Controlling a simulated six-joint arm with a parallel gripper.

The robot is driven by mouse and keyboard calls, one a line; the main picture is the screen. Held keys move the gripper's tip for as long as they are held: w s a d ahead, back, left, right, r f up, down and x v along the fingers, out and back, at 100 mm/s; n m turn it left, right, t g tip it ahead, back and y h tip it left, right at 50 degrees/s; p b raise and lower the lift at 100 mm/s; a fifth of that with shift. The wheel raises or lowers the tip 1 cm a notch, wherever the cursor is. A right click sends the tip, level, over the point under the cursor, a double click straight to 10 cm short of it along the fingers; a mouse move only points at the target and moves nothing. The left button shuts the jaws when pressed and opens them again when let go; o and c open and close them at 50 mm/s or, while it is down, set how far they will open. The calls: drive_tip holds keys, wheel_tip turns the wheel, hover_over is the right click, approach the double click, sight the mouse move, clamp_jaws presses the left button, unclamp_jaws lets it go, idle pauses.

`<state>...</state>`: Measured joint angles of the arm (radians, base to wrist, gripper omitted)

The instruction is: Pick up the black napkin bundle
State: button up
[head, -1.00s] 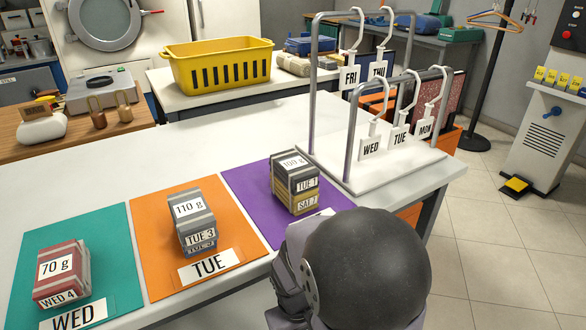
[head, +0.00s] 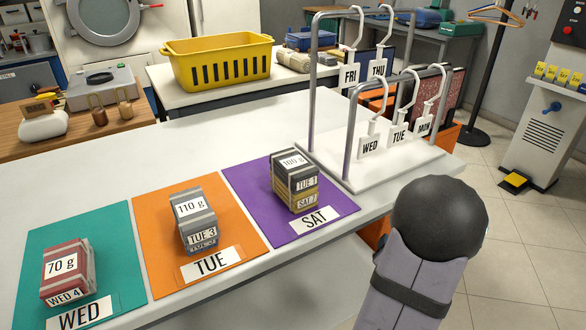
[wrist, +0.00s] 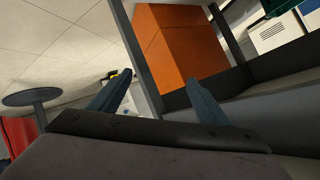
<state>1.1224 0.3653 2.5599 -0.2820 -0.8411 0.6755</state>
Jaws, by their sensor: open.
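The black napkin bundle (head: 294,168) has a white 100 g label on top and a TUE 1 tag. It lies on a yellow bundle (head: 297,200) tagged SAT 7, on the purple SAT mat (head: 248,188). My gripper (wrist: 155,98) shows in the wrist view with its two fingers apart and nothing between them. It points at orange bins (wrist: 175,50) and the floor, away from the bundles. In the head view only my arm shows, at the lower right; my gripper's fingers are hidden or out of that view.
A grey two-stack sits on the orange TUE mat (head: 150,235), and a red bundle (head: 68,272) on the green WED mat (head: 118,245). A metal hanger rack (head: 352,140) with day tags stands just behind and right of the purple mat. The counter behind the mats is clear.

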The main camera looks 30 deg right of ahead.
drive_tip(key=s+d+r+m+g+h, duration=0.2)
drive_tip(key=s+d+r+m+h, duration=0.45)
drive_tip(key=s+d+r, duration=0.35)
wheel_tip(320, 180, up, 22)
drive_tip(key=n+t+y+p, duration=1.4)
drive_tip(key=n+y+p, duration=0.2)
drive_tip(key=n+p, duration=0.95)
hover_over(293, 169)
drive_tip(key=s+d, duration=0.3)
drive_tip(key=s, duration=0.4)
drive_tip(key=m, duration=0.1)
drive_tip(key=shift+m+g, duration=0.5)
drive_tip(key=shift+g, duration=0.3)
drive_tip(key=shift+w+a+f+p, duration=0.3)
drive_tip(key=shift+w+a+f, duration=0.05)
drive_tip(key=shift+f, duration=0.5)
drive_tip(key=shift+w+a+f+p, duration=0.3)
drive_tip(key=shift+w+f+p, duration=0.1)
drive_tip(key=shift+f, duration=0.45)
drive_tip(key=shift+w+a+f+p, duration=0.25)
drive_tip(key=shift+w+a+f, duration=0.1)
drive_tip(key=shift+f, duration=0.5)
